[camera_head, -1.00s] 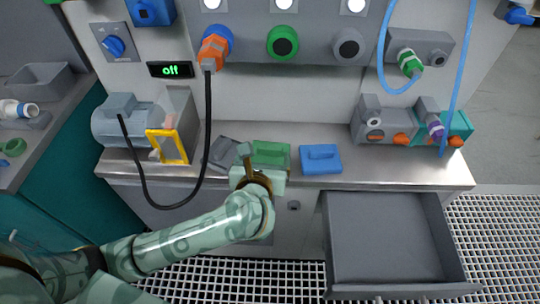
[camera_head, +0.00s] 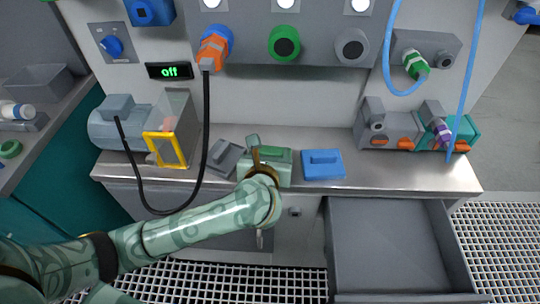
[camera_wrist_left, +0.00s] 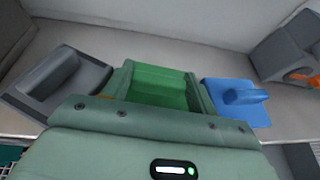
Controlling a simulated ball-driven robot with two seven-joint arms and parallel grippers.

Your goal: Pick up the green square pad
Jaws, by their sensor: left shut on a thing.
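The green square pad (camera_wrist_left: 158,86) lies on the steel counter between a grey pad and a blue pad. In the head view the green pad (camera_head: 282,155) shows only in part behind my left gripper (camera_head: 264,158). In the left wrist view my left gripper (camera_wrist_left: 160,92) has a finger at each side of the green pad and is shut on it. Its lower part is hidden by the gripper body. I cannot tell whether the pad is lifted off the counter. My right gripper is in neither view.
The grey pad (camera_head: 226,157) and the blue pad (camera_head: 322,165) sit close on either side. A black cable (camera_head: 206,120) hangs left of them. An open, empty drawer (camera_head: 390,245) juts out at the lower right. Grey valve blocks (camera_head: 388,130) stand at the counter's right.

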